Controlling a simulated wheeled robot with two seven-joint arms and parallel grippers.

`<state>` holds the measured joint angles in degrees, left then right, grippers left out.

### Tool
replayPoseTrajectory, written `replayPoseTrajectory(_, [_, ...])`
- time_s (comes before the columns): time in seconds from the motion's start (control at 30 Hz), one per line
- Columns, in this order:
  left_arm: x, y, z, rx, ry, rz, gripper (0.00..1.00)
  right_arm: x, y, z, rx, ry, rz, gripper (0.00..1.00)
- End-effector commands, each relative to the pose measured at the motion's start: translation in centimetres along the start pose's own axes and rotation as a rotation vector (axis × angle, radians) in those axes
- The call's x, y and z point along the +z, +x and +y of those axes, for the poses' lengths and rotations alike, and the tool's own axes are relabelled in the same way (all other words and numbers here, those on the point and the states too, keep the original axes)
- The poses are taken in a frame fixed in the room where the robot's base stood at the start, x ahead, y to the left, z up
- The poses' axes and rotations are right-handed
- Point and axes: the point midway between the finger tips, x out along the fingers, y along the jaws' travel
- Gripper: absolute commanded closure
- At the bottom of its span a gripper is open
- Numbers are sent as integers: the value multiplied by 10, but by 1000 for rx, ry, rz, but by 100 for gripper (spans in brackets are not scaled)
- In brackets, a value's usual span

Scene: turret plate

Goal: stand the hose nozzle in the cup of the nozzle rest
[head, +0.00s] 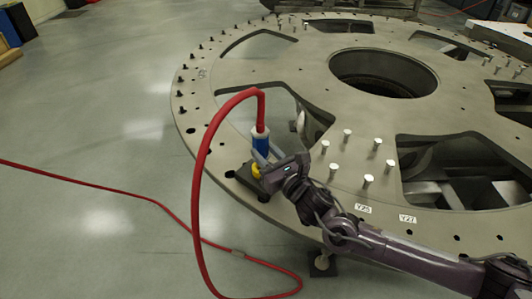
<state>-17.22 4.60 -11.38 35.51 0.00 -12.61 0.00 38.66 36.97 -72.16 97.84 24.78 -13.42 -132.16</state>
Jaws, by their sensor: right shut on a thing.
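The hose nozzle (261,142) is blue with a pale collar at its top, where the red hose (203,160) joins it. It stands roughly upright near the left rim of the turret plate (290,178). My right gripper (261,162) comes in from the lower right and is shut on the nozzle's lower part. The nozzle rest (248,183) is a dark block on the plate, directly below the nozzle. A yellow part (256,170) shows just above the block; whether it belongs to the nozzle or the cup I cannot tell. The gripper partly hides the nozzle's lower end. My left gripper is not in view.
The hose arches up from the nozzle, drops past the plate's rim and runs left along the floor (90,230). Several upright bolts (347,135) stand on the plate right of the gripper. The plate has large cutouts. The floor at left is mostly clear.

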Motion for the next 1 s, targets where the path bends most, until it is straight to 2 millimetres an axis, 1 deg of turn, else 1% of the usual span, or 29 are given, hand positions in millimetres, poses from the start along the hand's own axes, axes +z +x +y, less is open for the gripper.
replayPoseTrajectory(0.17, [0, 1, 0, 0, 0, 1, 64, 0, 0, 0, 0, 0, -3, 98])
replayPoseTrajectory(1.0, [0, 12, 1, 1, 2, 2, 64, -12, 0, 0, 0, 0, -3, 98])
